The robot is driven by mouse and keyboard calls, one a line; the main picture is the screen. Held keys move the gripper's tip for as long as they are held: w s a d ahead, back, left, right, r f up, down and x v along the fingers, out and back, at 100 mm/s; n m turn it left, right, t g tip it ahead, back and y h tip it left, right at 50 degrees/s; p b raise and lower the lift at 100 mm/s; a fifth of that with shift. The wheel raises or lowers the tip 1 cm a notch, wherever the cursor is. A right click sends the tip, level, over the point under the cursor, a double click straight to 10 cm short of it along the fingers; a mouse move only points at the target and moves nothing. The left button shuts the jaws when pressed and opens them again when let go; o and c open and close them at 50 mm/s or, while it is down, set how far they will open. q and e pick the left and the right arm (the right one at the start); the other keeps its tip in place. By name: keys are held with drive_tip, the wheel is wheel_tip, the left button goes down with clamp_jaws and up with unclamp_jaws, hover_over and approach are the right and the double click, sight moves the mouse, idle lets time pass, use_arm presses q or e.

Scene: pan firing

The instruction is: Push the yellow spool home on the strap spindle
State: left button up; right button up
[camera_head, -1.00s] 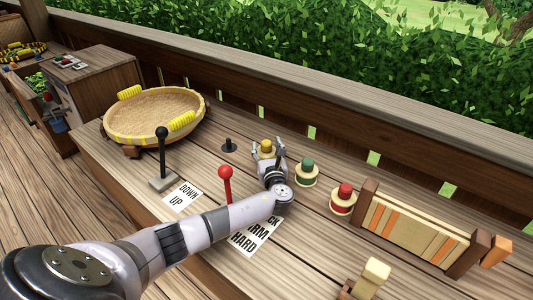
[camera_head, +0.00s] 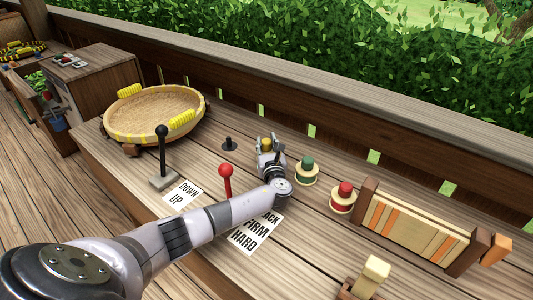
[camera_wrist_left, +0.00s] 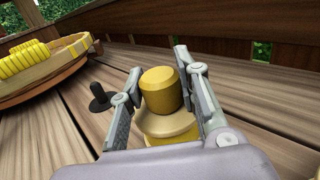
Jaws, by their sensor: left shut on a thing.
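The yellow spool (camera_head: 266,145) has a yellow top knob above a pale wooden flange. In the left wrist view the yellow spool (camera_wrist_left: 160,92) stands upright between the two fingers. My left gripper (camera_head: 270,142) is shut on it; the gripper also shows in the left wrist view (camera_wrist_left: 158,88). The spool's lower part is mostly hidden by the gripper. A small black spindle (camera_head: 229,145) on a round base stands bare on the bench to the left of the spool. It also shows left of the fingers in the wrist view (camera_wrist_left: 101,97). My right gripper is out of view.
A green spool (camera_head: 306,172) and a red spool (camera_head: 344,198) stand right of my gripper. A red-knobbed lever (camera_head: 226,172) and a black-knobbed lever (camera_head: 162,150) rise left of it. A round basket (camera_head: 104,122) sits at left; a striped wooden block (camera_head: 415,228) at right.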

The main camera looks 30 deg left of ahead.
use_arm(q)
clamp_jaws()
